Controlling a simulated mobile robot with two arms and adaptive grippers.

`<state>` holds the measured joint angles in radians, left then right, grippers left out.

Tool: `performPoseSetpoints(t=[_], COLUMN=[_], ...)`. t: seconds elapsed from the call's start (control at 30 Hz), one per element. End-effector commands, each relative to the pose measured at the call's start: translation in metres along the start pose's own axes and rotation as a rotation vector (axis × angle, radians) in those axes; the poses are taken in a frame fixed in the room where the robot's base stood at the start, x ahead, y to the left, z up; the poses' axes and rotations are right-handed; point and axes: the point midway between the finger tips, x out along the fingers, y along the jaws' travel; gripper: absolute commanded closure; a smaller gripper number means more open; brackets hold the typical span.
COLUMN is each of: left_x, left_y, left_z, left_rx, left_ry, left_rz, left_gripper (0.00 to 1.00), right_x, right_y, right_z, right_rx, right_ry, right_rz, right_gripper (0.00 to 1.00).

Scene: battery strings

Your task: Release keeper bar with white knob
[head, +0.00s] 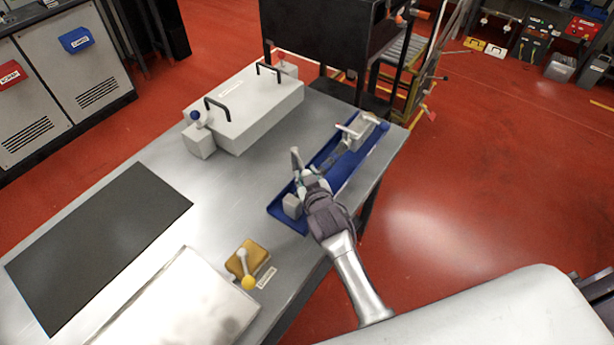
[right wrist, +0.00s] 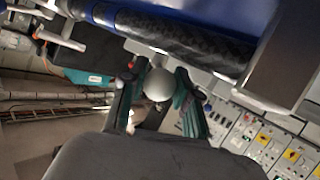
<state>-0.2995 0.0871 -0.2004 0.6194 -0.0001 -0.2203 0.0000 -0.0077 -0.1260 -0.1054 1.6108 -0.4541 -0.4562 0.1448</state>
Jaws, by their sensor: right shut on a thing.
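My right gripper (head: 309,178) is over the near half of the blue tray (head: 274,211), at the right edge of the table. In the right wrist view a whitish round knob (right wrist: 158,84) sits between the two fingers, and the gripper is shut on it. A dark, patterned bar or tube (right wrist: 185,40) runs behind the knob along the blue tray. In the head view the gripper hides the knob and much of this bar. A grey block (head: 291,206) stands at the tray's near end. My left gripper is not in view.
A long grey case (head: 255,110) with two black handles stands at the table's back. A dark mat (head: 100,245) and a pale panel (head: 175,305) are at left. The middle tabletop is clear.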

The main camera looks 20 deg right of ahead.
Motion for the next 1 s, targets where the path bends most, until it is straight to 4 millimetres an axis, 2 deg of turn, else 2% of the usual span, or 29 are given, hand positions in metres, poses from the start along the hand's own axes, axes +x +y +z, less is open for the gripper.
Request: performPoseSetpoints(t=[0.17, 0.2, 0.33, 0.63, 0.73, 0.87, 1.0], left_x=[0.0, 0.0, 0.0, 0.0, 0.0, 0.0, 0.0], left_y=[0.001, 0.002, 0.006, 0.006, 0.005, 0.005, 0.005], left_z=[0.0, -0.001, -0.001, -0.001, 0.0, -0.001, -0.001], left_rx=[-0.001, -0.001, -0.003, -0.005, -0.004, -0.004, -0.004], left_ry=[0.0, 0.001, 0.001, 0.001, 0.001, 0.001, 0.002], left_rz=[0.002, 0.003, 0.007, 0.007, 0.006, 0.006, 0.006], left_gripper=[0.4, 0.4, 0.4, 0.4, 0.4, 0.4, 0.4], right_x=[0.0, 0.0, 0.0, -0.001, -0.006, -0.026, -0.057], right_y=[0.0, 0.0, 0.0, 0.0, 0.0, 0.0, 0.0], right_z=[-0.002, -0.002, -0.002, -0.001, 0.0, 0.0, 0.001], right_rx=[0.001, 0.002, 0.001, 0.0, 0.001, 0.002, 0.002], right_ry=[0.005, 0.005, 0.004, 0.002, 0.002, 0.001, 0.0], right_rz=[-0.001, -0.001, -0.001, -0.002, -0.002, -0.002, -0.002], right_gripper=[1.0, 0.66, 0.44, 0.43, 0.43, 0.43, 0.43])
